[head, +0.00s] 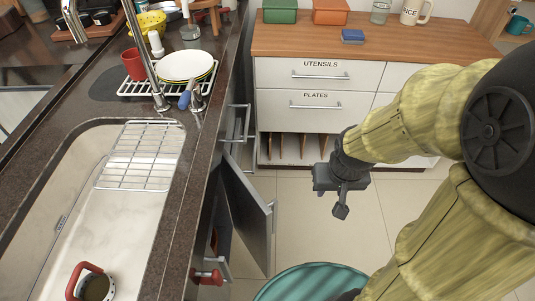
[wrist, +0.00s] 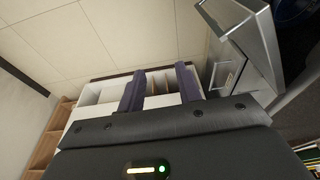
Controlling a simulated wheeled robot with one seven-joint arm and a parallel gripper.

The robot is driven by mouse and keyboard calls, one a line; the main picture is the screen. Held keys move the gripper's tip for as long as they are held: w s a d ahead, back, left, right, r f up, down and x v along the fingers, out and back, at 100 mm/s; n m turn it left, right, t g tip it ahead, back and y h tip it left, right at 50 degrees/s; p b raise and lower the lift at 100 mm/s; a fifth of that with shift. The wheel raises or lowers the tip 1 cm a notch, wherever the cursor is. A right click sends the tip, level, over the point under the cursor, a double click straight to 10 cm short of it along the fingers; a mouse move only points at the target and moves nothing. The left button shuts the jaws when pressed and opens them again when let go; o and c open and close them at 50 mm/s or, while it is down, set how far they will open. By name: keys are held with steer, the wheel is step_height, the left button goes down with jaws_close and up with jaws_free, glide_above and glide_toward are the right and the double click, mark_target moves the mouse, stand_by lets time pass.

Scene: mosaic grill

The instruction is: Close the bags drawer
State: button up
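No label reading "bags" can be read in either view. A drawer (head: 236,126) with a bar handle stands pulled out from the dark counter's side in the head view. Below it a grey door (head: 250,208) stands swung out, and a lower front with a handle also juts out. My gripper (head: 341,208) hangs in the open floor space to their right, touching nothing. In the wrist view its two dark fingers (wrist: 160,80) are apart with nothing between them. A grey metal front (wrist: 243,40) shows to their right; I cannot tell which one it is.
White drawers marked utensils (head: 320,74) and plates (head: 316,103) are shut under a wooden top (head: 300,40). A teal round object (head: 310,283) stands on the floor near my arm. Red-handled items are by the sink (head: 110,235) and lower counter side. Tiled floor (head: 290,215) is clear between.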

steer(key=shift+d, duration=0.15)
steer(key=w+a+f+m+t+y+b, duration=0.2)
steer(key=w+f+b, duration=0.4)
steer(key=f, duration=0.3)
steer(key=w+a+f+m+t+y+b, duration=0.3)
steer(key=w+a+f+t+y+b, duration=0.1)
steer(key=w+f, duration=0.5)
steer(key=w+a+f+m+t+y+b, duration=0.3)
steer(key=w+f+y+b, duration=0.2)
steer(key=f, duration=0.5)
steer(key=w+b, duration=0.2)
steer(key=w, duration=0.1)
steer(key=shift+w+f+t+b, duration=0.2)
steer(key=shift+f+t+b, duration=0.1)
steer(key=shift+b, duration=0.1)
